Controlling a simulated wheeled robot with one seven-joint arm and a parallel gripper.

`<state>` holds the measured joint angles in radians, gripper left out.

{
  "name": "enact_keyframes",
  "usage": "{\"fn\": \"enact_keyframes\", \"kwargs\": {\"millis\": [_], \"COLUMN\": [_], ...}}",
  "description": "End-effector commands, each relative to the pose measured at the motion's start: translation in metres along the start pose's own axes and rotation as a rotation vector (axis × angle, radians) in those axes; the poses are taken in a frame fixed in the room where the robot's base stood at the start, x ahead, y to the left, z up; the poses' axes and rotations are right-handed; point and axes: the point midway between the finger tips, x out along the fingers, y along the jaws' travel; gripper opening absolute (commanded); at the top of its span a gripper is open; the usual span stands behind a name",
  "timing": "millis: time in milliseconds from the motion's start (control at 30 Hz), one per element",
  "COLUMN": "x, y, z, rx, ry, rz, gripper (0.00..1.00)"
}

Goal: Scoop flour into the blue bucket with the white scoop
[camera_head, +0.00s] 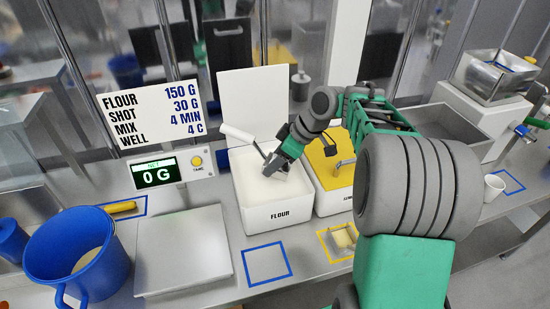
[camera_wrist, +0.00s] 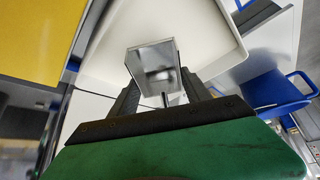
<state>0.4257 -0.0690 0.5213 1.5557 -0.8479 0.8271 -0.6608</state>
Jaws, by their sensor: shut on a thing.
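The white flour bin (camera_head: 280,215), labelled FLOUR, stands open at the middle of the counter with pale flour inside. My gripper (camera_head: 277,165) reaches down into the bin's opening from the right. It is shut on the scoop, whose white handle (camera_head: 237,132) sticks out up and to the left above the bin. In the wrist view the scoop's grey metal pan (camera_wrist: 155,62) shows between and beyond the fingers; whether it holds flour is unclear. The blue bucket (camera_head: 118,262) stands at the far left with beige content in it, apart from the gripper.
A flat metal scale plate (camera_head: 183,250) lies empty between bucket and bin. Its display (camera_head: 158,173) reads 0 G. A sign (camera_head: 150,105) lists flour 150 G. A yellow-topped bin (camera_head: 325,160) adjoins on the right. An empty blue square (camera_head: 266,264) marks the counter in front.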

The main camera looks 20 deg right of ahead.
Motion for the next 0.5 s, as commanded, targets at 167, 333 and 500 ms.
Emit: {"fn": "enact_keyframes", "kwargs": {"millis": [167,333,500], "x": [0.023,0.04,0.051], "y": [0.0,0.0,0.001], "z": [0.014,0.024,0.03], "rx": [0.0,0.0,0.0], "ry": [0.0,0.0,0.001], "rz": [0.001,0.001,0.002], "gripper": [0.15,0.15,0.15]}}
